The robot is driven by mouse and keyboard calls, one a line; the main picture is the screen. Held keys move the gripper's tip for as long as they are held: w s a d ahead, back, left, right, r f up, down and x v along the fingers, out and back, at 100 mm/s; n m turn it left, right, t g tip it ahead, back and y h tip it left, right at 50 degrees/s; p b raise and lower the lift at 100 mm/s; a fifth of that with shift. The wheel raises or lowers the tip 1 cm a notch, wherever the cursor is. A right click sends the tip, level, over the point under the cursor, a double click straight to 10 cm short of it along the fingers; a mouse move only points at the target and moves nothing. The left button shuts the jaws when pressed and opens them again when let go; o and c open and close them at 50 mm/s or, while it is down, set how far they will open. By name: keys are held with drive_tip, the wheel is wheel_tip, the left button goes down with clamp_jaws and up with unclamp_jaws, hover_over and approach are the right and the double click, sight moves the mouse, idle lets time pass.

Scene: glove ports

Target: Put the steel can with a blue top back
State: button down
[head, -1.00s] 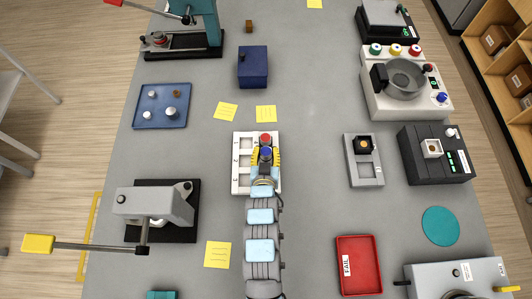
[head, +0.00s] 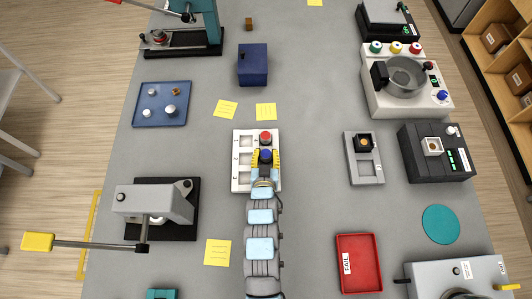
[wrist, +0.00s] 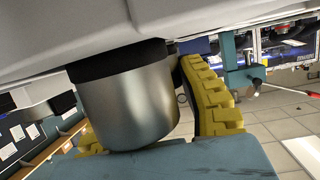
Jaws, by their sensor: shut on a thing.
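The steel can with a blue top (head: 265,155) shows between the yellow fingers of my gripper (head: 265,160) in the head view. In the wrist view the can (wrist: 130,105) is a smooth steel cylinder with a dark band, and a yellow ridged finger stands close on its right. My gripper is shut on the can, over the right column of the white numbered rack (head: 240,187). A can with a red top (head: 265,138) stands at the rack's far right. I cannot tell whether the held can touches the rack, since the gripper and arm hide its base.
Yellow notes (head: 266,111) lie beyond the rack, with a blue box (head: 253,66) farther back. A grey press (head: 155,203) stands at left, a grey fixture (head: 364,160) and a red FAIL tray (head: 359,264) at right.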

drive_tip(key=c, duration=0.7)
unclamp_jaws()
drive_tip(key=shift+s+r+p, duration=0.1)
drive_tip(key=shift+r+p, duration=0.3)
drive_tip(key=shift+r, duration=0.3)
drive_tip(key=b+v, duration=0.1)
drive_tip(key=v, duration=1)
drive_tip(key=shift+s, duration=0.4)
drive_tip(key=shift+r, duration=0.15)
